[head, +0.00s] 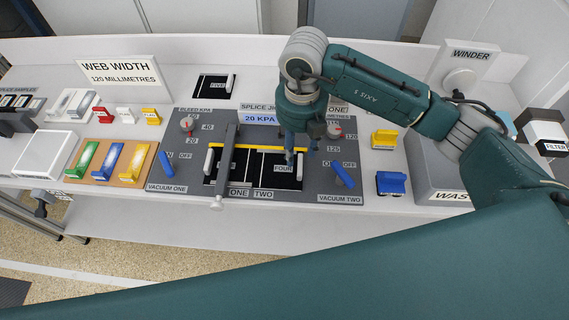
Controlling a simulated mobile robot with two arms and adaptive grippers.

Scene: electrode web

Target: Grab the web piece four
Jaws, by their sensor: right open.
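A black web piece labelled four (272,172) lies in the right half of the grey splice jig (215,131), above the label TWO. A white upright tab (300,166) stands at its right edge. My right gripper (292,155) points down over this piece, its blue-green fingers close to the tab. It is open, and I cannot tell whether it touches anything. Another black piece (225,170) with a white tab lies in the left half, above ONE. My left gripper is not in view.
Another black piece (211,83) lies behind. Yellow (384,139) and blue blocks (391,183) stand right, beside the waste bin (430,170). Coloured tape holders (110,162) stand left.

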